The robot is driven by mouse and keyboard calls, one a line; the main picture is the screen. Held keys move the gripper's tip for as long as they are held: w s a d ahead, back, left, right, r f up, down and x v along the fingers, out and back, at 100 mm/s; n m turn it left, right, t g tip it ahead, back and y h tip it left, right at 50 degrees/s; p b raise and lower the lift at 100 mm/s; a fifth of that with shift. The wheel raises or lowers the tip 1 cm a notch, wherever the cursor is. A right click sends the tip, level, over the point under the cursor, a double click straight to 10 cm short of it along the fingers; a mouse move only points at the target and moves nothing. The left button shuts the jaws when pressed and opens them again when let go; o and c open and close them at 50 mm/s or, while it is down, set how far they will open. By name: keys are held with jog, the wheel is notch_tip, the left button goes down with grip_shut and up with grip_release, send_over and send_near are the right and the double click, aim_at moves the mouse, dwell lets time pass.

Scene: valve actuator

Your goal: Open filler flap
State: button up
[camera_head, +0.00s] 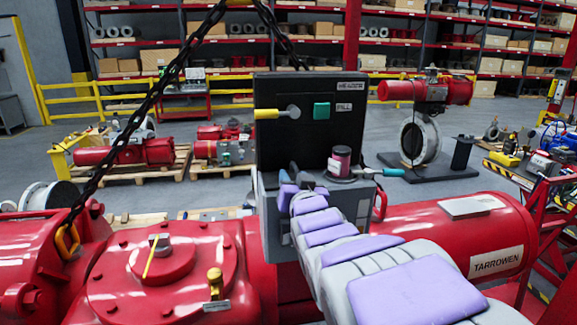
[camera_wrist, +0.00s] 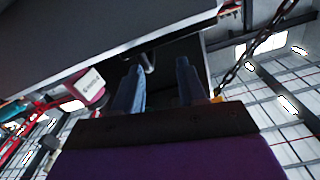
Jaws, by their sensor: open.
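A black upright panel (camera_head: 310,125) with HEADER and FILL labels stands above the red actuator. It carries a green square (camera_head: 321,110) and a lever with a yellow grip (camera_head: 267,113). I cannot tell for sure which part is the filler flap. My gripper (camera_head: 303,182) is low in front of the panel; my arm hides part of the grey housing there. In the wrist view my gripper (camera_wrist: 160,68) is open, its two fingers apart under a large dark slab (camera_wrist: 90,35). A bent metal piece (camera_wrist: 148,62) shows between the fingers; contact is unclear.
A maroon can (camera_head: 340,161) stands right of my gripper, beside a teal-handled part (camera_head: 384,172); the can also shows in the wrist view (camera_wrist: 87,88). A chain (camera_head: 150,100) hangs left. A yellow pointer (camera_head: 150,262) sits on the red cover (camera_head: 120,280).

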aim_at(295, 164)
jog(key=w, duration=0.4)
jog(key=w+d, duration=0.1)
jog(key=w, duration=0.1)
jog(key=shift+w+d+f+p, duration=0.1)
jog(key=shift+w+f+p, duration=0.15)
jog(key=shift+w+p, duration=0.15)
jog(key=shift+w+a+r, duration=0.15)
jog(key=shift+w+a, duration=0.05)
jog(key=shift+s+a+r, duration=0.15)
jog(key=shift+s+a, duration=0.05)
jog(key=shift+a, duration=0.55)
jog(key=shift+w+a+f, duration=0.2)
jog(key=shift+w+a, duration=0.15)
jog(key=shift+d, duration=0.35)
jog(key=shift+s+d+r, duration=0.1)
jog(key=shift+s+d, duration=0.05)
jog(key=shift+d, duration=0.25)
jog(key=c, duration=0.3)
jog(key=shift+a, duration=0.15)
grip_shut()
